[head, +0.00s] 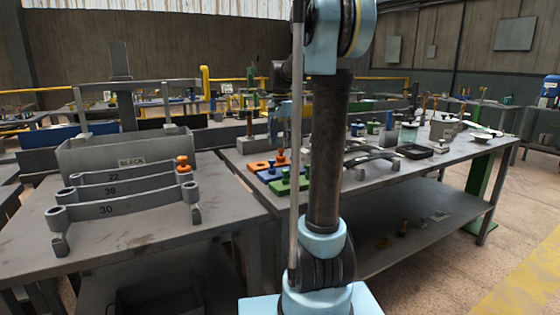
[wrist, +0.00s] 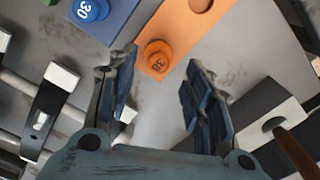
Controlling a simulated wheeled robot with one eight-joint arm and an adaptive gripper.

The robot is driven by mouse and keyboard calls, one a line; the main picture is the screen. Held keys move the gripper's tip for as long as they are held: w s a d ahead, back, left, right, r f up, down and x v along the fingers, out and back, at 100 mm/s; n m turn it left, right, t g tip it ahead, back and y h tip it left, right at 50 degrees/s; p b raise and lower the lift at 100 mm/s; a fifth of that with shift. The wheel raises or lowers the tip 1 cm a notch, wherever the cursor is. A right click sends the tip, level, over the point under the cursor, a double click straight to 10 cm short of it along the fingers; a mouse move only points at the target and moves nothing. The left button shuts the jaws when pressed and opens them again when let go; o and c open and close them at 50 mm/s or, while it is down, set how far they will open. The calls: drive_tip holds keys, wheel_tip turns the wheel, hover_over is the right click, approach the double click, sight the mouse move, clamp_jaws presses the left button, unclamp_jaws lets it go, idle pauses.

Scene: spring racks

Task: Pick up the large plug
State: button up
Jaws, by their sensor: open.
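The block also has a hole near the top edge. In the head view an orange plug (head: 281,157) stands by the orange block (head: 259,166) on the right-hand table. Another orange plug (head: 183,164) is on the left table by the spring racks. I cannot tell by size which is the large plug. My gripper (wrist: 161,62) is open and empty, its fingers on either side of the orange plug in the picture. Contact cannot be seen.
A blue block (wrist: 105,18) with a plug marked 30 lies left of the orange block. A green block (head: 289,185) is in front. A pale block (wrist: 262,125) is close to my right finger. Black-and-white parts (wrist: 45,110) lie at left.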

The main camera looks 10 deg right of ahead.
sight(281, 149)
drive_tip(key=shift+d+f, duration=0.1)
drive_tip(key=shift+f, duration=2.2)
drive_tip(key=shift+c, duration=0.2)
drive_tip(key=c, duration=1)
